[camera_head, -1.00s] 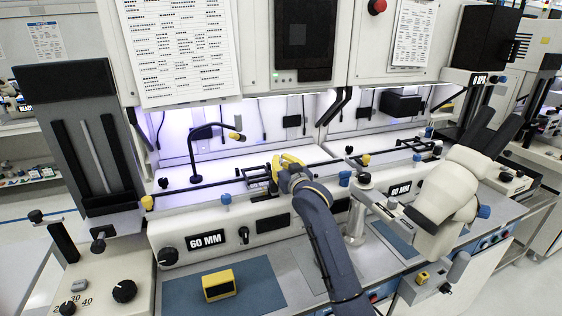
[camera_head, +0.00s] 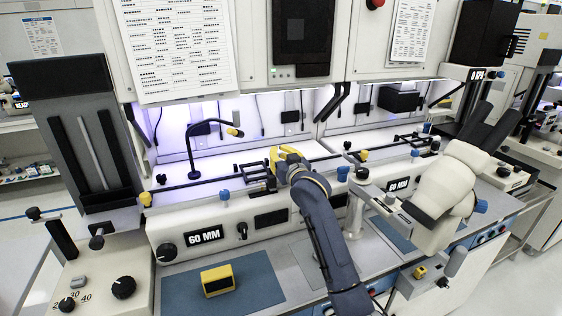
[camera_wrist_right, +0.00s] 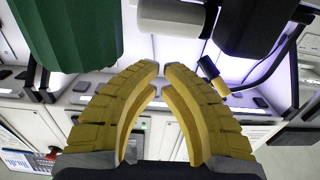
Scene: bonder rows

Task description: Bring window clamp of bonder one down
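Bonder one seems to be the left station with the 60 MM label (camera_head: 204,236). A black clamp-like frame (camera_head: 254,170) sits on its rail in the head view, just left of my right gripper; I cannot tell for sure that it is the window clamp. My right gripper (camera_head: 286,156) has yellow fingers and is over the rail, partly hiding what is behind it. In the right wrist view its fingertips (camera_wrist_right: 161,72) nearly meet, with nothing seen between them. Contact with the clamp cannot be told. My left gripper is out of view.
A black gooseneck lamp (camera_head: 211,128) stands behind the rail. A yellow block (camera_head: 217,280) lies on the blue mat (camera_head: 262,284). A white microscope-like head (camera_head: 446,190) is at right. A green cylinder (camera_wrist_right: 70,32) and a white one (camera_wrist_right: 172,16) show close in the wrist view.

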